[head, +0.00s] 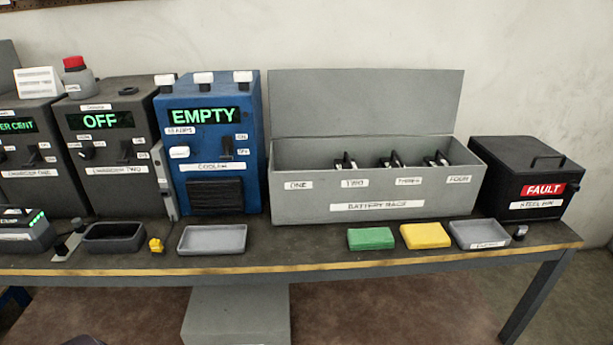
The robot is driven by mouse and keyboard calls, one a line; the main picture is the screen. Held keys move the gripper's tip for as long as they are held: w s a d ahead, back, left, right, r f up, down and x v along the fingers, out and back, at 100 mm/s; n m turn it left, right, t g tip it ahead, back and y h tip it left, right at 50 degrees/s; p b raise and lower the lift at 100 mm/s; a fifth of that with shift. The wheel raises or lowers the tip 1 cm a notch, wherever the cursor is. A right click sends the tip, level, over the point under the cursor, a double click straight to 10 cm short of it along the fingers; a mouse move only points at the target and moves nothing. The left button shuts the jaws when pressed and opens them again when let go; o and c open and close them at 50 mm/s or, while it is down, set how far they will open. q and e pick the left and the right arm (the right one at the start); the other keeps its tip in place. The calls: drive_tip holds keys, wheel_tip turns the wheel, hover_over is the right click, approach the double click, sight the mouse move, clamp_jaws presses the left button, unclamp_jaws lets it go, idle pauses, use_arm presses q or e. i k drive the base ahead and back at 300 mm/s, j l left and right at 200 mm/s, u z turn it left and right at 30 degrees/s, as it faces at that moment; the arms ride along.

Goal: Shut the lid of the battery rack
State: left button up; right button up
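The battery rack (375,192) is a long grey box on the table, right of centre. Its front carries the labels ONE, TWO, THREE, FOUR and BATTERY RACK. Its flat grey lid (365,100) stands open, raised along the back edge and leaning slightly back. Dark handles of batteries (392,161) show over the front wall behind TWO, THREE and FOUR. No handle shows behind ONE, and the rack's floor is hidden. Neither of my grippers is in view.
A blue cooler (256,130) reading EMPTY stands close left of the rack. A black steel bin (510,178) labelled FAULT stands close right. A green pad (371,238), yellow pad (425,235) and grey trays (212,239) lie in front. The space above the rack is clear.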

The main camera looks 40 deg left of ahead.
sight(313, 102)
drive_tip(key=u, duration=0.7)
drive_tip(key=l, duration=0.2)
